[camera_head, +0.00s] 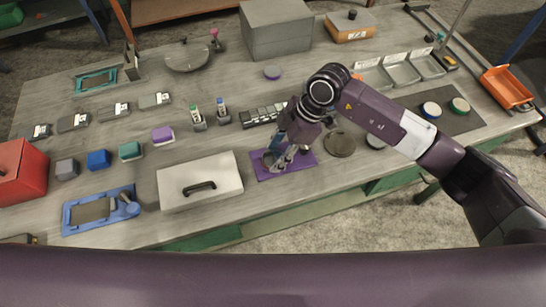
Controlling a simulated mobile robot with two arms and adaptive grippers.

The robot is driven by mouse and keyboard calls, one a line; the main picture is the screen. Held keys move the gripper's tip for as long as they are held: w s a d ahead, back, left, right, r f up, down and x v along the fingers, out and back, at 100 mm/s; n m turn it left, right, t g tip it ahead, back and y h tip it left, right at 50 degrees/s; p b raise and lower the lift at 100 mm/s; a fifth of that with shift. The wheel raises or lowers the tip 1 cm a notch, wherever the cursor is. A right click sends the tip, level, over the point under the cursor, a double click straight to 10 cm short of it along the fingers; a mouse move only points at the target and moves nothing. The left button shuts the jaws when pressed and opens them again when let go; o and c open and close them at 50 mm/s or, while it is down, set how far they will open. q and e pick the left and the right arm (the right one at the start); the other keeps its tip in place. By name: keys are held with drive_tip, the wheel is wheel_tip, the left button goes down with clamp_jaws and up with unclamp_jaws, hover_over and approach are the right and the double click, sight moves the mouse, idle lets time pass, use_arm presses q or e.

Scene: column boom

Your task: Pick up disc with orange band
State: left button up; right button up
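I cannot make out an orange band on any disc. On the dark mat (462,122) at the right stand a pale disc with a blue band (430,110) and one with a green band (459,105). Another pale disc (375,142) is partly hidden by my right arm, and its band cannot be told. My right gripper (278,163) points down over the purple mat (300,165), left of these discs. Its fingers are small and overlap in the picture, so I cannot tell whether they are open or hold something. My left gripper is not in view.
A white lidded box (200,181) lies left of the purple mat. A round dark plate (340,144) lies right of it. Grey trays (401,70), a grey box (276,28) and an orange bin (507,87) stand farther back. Several small blocks and holders fill the left side.

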drive_tip(key=c, duration=0.7)
drive_tip(key=shift+r, duration=0.1)
